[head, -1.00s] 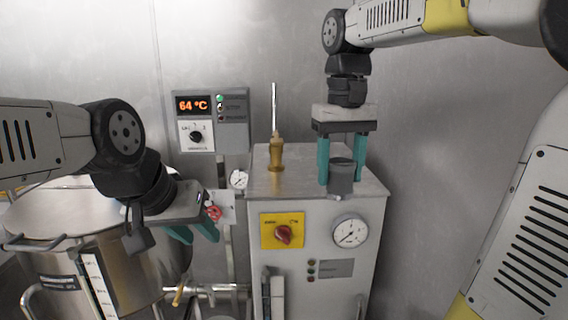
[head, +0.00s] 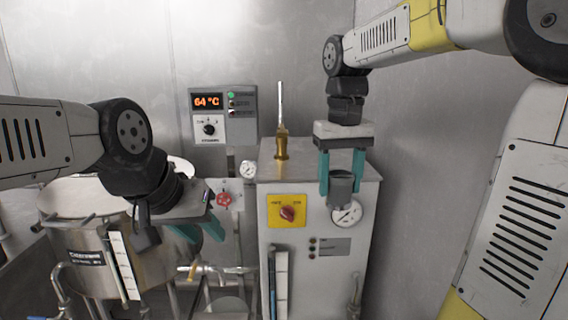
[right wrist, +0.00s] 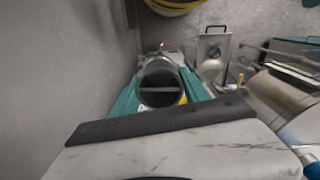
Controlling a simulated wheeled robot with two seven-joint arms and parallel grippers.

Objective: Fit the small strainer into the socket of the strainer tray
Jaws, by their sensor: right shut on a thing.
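My right gripper (head: 341,180) is shut on a grey, round, cup-like piece (head: 341,187), which may be the small strainer. It hangs between the teal fingers, overlapping the cabinet's front edge and gauge in the head view. In the right wrist view the piece (right wrist: 160,84) shows as an open cylinder with a bar across its inside, held between the fingers. My left gripper (head: 203,233) is at the left, empty, its teal fingers apart and pointing down. I cannot make out the strainer tray or its socket in either view.
A grey cabinet (head: 318,222) with a yellow switch plate (head: 287,211) and a gauge (head: 346,214) stands in the middle. A brass fitting with a rod (head: 282,145) rises from its top. A steel kettle (head: 88,245) and pipes are at left. A temperature panel (head: 222,114) hangs behind.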

